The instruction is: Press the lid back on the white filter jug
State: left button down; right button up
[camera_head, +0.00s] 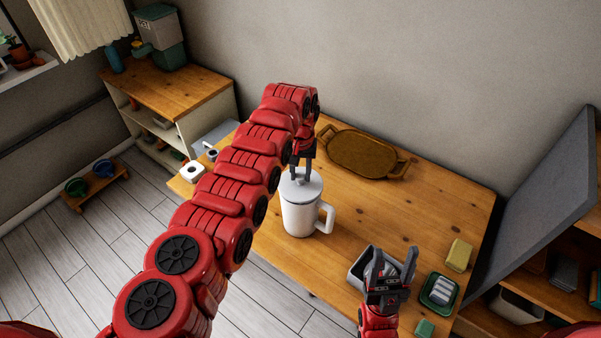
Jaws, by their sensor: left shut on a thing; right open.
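The white filter jug (300,216) stands upright on the wooden island, its handle to the right. Its pale grey lid (302,188) is at the jug's mouth; I cannot tell whether it is seated or slightly above the rim. My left gripper (302,174) points down from above and is shut on the top of the lid, probably its knob, which the fingers partly hide. My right gripper (403,262) is open and empty at the front right, over a grey container.
A brown oval tray with handles (362,153) lies behind the jug. The grey container (362,268), a green dish (440,291), a yellow block (459,255) and a green block (425,328) are at the right. The wood right of the jug is clear.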

dwell(0.6)
pick_arm(q)
jog(key=shift+c, duration=2.2)
grip_release()
jog(key=shift+o, duration=0.3)
jog(key=o, duration=0.4)
jog(key=shift+r, duration=0.15)
notch_tip(320, 180, up, 10)
jog(key=shift+f, duration=0.15)
